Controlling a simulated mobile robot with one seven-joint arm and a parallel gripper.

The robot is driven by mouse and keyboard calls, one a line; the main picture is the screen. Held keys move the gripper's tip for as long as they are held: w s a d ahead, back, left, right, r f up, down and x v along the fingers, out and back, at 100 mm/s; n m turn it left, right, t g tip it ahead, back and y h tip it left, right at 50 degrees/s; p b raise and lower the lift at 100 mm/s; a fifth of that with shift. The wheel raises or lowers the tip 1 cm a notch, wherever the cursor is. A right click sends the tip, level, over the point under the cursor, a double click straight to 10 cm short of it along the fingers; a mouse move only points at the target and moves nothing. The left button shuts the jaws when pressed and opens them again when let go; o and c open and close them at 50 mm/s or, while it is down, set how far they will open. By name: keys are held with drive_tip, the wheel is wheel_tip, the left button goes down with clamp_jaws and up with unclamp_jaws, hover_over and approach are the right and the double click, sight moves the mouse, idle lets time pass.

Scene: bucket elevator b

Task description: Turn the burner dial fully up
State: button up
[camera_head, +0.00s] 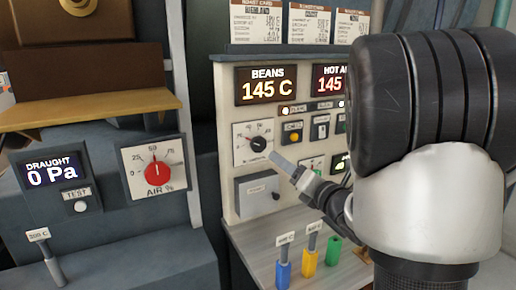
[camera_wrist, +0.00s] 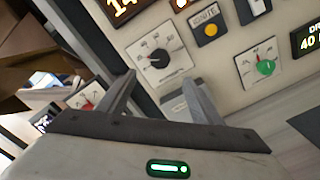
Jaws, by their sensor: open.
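The burner dial (camera_head: 258,144) is a black round knob on a white scale plate, on the upright panel below the BEANS display. It also shows in the wrist view (camera_wrist: 159,57), tilted, with scale marks around it. Its pointer is too small to read surely. My gripper (camera_head: 278,160) is in front of the panel, at the dial's lower right in the head view. In the wrist view its two fingers (camera_wrist: 161,82) are spread apart, with the dial beyond and between their tips. No contact with the knob shows. My wrist hides the panel's right part in the head view.
A red AIR % dial (camera_head: 157,172) and a DRAUGHT display (camera_head: 55,173) are at left. A yellow IGNITE button (camera_wrist: 210,30) and a green dial (camera_wrist: 265,67) are near the burner dial. Blue (camera_head: 283,273), yellow (camera_head: 308,262) and green (camera_head: 333,250) holders stand on the ledge below.

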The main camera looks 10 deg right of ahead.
sight(260, 146)
drive_tip(key=p+x, duration=0.2)
drive_tip(key=x, duration=1.3)
drive_tip(key=c, duration=1.1)
drive_tip(key=shift+o, duration=0.2)
drive_tip(key=shift+f, duration=0.1)
drive_tip(key=shift+b, duration=0.3)
